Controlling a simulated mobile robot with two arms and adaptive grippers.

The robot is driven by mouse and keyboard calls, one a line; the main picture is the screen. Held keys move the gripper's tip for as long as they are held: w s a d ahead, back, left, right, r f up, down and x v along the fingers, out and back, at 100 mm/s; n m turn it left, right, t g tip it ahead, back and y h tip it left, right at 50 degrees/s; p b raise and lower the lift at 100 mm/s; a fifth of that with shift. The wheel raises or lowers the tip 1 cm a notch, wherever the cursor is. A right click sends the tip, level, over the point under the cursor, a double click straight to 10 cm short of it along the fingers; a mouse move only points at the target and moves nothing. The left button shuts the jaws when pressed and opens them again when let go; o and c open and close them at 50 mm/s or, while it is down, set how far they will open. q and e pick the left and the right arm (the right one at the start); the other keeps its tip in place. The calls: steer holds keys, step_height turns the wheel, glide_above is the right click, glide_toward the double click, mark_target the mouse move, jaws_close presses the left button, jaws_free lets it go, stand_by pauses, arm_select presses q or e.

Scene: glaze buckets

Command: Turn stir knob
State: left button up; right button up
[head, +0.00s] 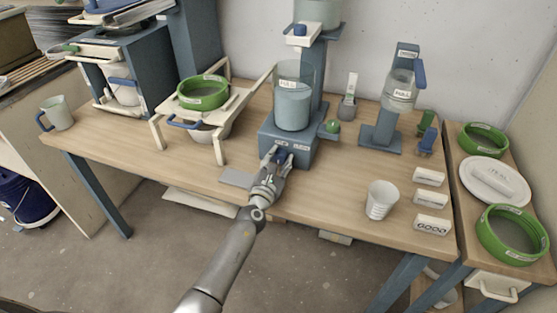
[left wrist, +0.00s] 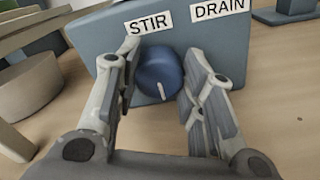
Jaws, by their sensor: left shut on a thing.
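The stir knob (left wrist: 158,76) is a round blue dial with a white pointer line, under the STIR label (left wrist: 144,22) on the front of a blue-grey machine base (head: 266,139). The pointer line points down, tilted slightly to the right, in the left wrist view. My left gripper (head: 279,154) reaches the front of the base in the head view. Its two fingers stand on either side of the knob, and the gripper (left wrist: 162,78) is shut on it. My right gripper is not in view.
A DRAIN label (left wrist: 220,9) sits right of STIR. A clear tank (head: 293,100) stands on the base, with a green knob (head: 333,126) at its right. A white stand (head: 218,147) is close on the left; a white cup (head: 382,200) stands on the right.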

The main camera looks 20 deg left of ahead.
arm_select(q)
steer(key=shift+n, duration=0.4)
steer(key=shift+n, duration=1)
steer(key=n, duration=0.3)
steer(key=shift+n, duration=0.3)
steer(key=n, duration=0.6)
steer(key=shift+a+f+b, duration=0.1)
steer(key=shift+b, duration=0.3)
steer(key=n, duration=0.6)
steer(key=shift+h+b, duration=0.3)
steer(key=shift+b, duration=0.1)
steer(key=shift+c, duration=0.2)
steer(key=n, duration=0.6)
steer(key=shift+a+n, duration=0.1)
steer(key=shift+n, duration=0.3)
steer(key=shift+f, duration=0.1)
steer(key=o, duration=1)
